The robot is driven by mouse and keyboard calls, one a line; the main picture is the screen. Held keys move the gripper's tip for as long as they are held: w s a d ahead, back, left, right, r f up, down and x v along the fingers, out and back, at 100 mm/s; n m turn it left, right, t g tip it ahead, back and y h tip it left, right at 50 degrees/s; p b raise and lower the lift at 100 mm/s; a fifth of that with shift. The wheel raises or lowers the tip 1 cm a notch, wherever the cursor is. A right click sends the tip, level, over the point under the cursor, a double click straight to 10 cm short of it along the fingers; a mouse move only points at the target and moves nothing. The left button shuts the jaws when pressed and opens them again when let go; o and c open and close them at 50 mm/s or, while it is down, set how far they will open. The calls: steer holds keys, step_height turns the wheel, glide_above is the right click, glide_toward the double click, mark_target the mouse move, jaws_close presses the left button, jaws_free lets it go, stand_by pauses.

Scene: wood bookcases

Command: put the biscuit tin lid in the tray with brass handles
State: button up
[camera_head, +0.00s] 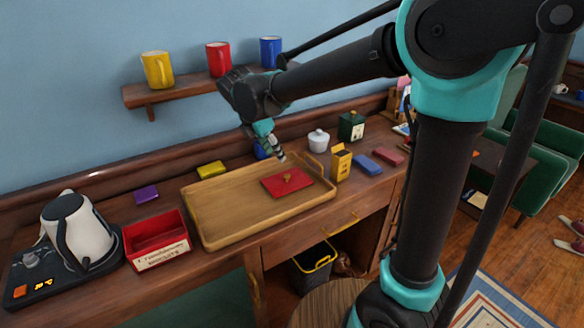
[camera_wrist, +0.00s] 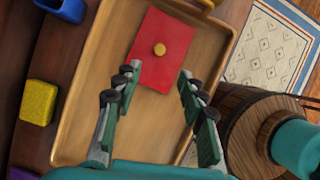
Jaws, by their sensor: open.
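The biscuit tin lid (camera_head: 289,182) is a flat red square with a small brass knob. It lies inside the wooden tray (camera_head: 222,222), toward its right end. It also shows in the wrist view (camera_wrist: 172,28), on the floor of the tray (camera_wrist: 84,115). The tray has a brass handle at its end. My gripper (camera_head: 279,154) is above the tray, near the lid's back side. In the wrist view my gripper (camera_wrist: 155,76) has its fingers spread with nothing between them, and the lid is apart from them.
An open red tin (camera_head: 157,240) with a label stands left of the tray, beside a kettle (camera_head: 78,225). A yellow box (camera_head: 341,163) stands close to the tray's right end. A white pot (camera_head: 319,141) is behind. A shelf with mugs (camera_head: 157,70) hangs above.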

steer(key=s+d+f+m, duration=0.1)
steer(key=d+f+m, duration=0.1)
steer(key=d+m, duration=0.2)
steer(key=s+d+f+m+y, duration=0.1)
steer(key=s+d+f+m, duration=0.1)
steer(key=d, duration=0.5)
steer(key=s+d+f+m+y, duration=0.1)
steer(key=s+d+f+m, duration=0.1)
steer(key=d+m, duration=0.4)
steer(key=shift+s+d+f+m+g, duration=0.1)
steer(key=shift+d+f+m+g, duration=0.15)
steer(key=shift+f, duration=0.2)
steer(key=shift+s+d+f+m+g, duration=0.1)
steer(key=shift+f+m, duration=0.25)
steer(key=shift+f, duration=0.05)
steer(key=s+d+f+m+t+y, duration=0.1)
steer(key=s+d+f+m, duration=0.7)
steer(key=m, duration=0.6)
steer(key=s+d, duration=0.1)
steer(key=s, duration=0.1)
steer(key=shift+s+d, duration=0.15)
steer(key=shift+s, duration=0.15)
